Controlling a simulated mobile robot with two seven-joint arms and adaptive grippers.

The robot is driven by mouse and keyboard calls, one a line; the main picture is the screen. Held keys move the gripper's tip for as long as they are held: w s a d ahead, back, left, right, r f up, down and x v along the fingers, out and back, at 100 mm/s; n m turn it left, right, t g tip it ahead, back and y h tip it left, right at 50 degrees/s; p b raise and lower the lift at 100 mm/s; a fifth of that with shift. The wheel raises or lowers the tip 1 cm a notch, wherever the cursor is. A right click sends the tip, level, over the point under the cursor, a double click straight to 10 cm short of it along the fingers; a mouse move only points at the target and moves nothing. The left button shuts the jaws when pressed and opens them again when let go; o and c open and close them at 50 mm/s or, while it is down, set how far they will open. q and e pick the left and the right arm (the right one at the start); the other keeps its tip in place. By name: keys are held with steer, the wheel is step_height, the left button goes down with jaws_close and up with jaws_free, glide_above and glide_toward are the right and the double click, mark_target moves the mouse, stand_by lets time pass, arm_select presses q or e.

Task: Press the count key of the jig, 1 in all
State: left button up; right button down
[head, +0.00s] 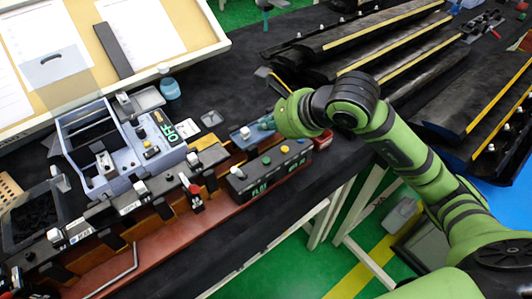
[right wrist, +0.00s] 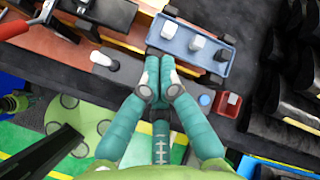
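The jig is a long dark rail on a red-brown base (head: 225,208) along the bench. A small blue block (head: 243,142) with a pale raised key stands at its right end; in the right wrist view the blue block (right wrist: 207,62) carries white, grey and black raised parts. I cannot tell which part is the count key. My right gripper (head: 264,123) is at the block's right end in the head view. In the right wrist view its teal fingers (right wrist: 159,65) are together and empty, their tips over or beside the block's near edge; contact is unclear. My left gripper is out of view.
A black box (head: 268,172) with coloured buttons stands in front of the block. A grey-blue console (head: 125,150) with a green OFF display is at left. Long dark trim pieces (head: 370,40) lie at the back right. A small red block (head: 323,140) is near my right gripper.

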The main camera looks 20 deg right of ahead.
mark_target(268, 162)
step_height(268, 162, down, 9)
steer(key=b, duration=0.6)
steer(key=shift+r, duration=0.2)
steer(key=shift+f, duration=0.2)
steer(key=shift+r, duration=0.1)
stand_by(0.4)
stand_by(0.7)
steer(key=shift+f+b, duration=0.45)
steer(key=shift+b, duration=0.3)
